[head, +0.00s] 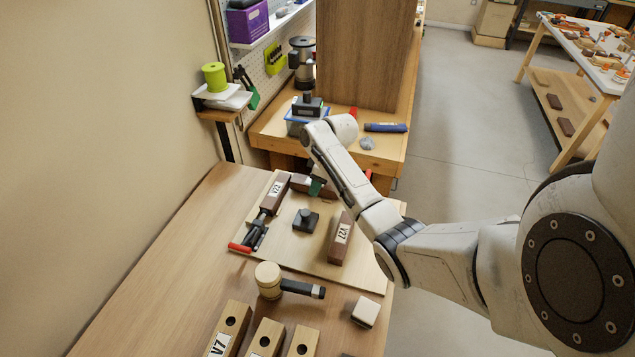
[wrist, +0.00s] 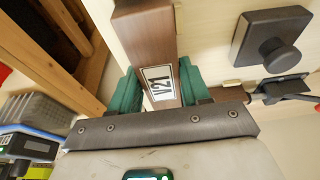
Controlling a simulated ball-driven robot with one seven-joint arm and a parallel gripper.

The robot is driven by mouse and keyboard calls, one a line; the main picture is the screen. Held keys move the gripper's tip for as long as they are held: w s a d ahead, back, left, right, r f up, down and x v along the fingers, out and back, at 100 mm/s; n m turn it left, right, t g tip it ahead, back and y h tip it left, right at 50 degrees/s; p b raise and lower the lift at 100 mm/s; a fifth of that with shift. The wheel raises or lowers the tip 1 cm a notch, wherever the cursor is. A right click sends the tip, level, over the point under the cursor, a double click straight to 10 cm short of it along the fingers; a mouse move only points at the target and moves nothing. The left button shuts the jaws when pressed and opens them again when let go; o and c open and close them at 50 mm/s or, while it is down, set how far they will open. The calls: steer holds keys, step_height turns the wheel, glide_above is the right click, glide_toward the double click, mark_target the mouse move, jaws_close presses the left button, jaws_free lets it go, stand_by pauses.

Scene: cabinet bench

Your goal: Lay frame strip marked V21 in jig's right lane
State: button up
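The brown strip marked V21 (wrist: 147,35) is between the green fingers of my gripper (wrist: 158,88), which appear shut on its sides near the label. In the head view my gripper (head: 316,187) is at the jig's far edge, with a dark strip (head: 300,183) lying crosswise there, partly hidden by my arm. I cannot tell if it rests on the board. The jig board (head: 283,246) carries a strip that seems marked V22 (head: 272,196) along its left side and one that looks like V27 (head: 341,240) along its right.
A black knobbed block (head: 305,221) sits mid-board. A red-handled clamp (head: 252,238) is at the left strip's near end. A mallet (head: 270,282), a small block (head: 366,311) and several wooden blocks (head: 230,325) stand nearer. Another bench (head: 270,130) is behind.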

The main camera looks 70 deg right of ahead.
steer(key=o, duration=0.5)
steer(key=shift+a+f, duration=0.1)
steer(key=shift+f, duration=0.05)
steer(key=shift+s, duration=0.1)
steer(key=shift+f, duration=0.1)
steer(key=c, duration=0.3)
steer(key=shift+o, duration=0.4)
steer(key=shift+p+v, duration=1.2)
steer(key=shift+v, duration=2.4)
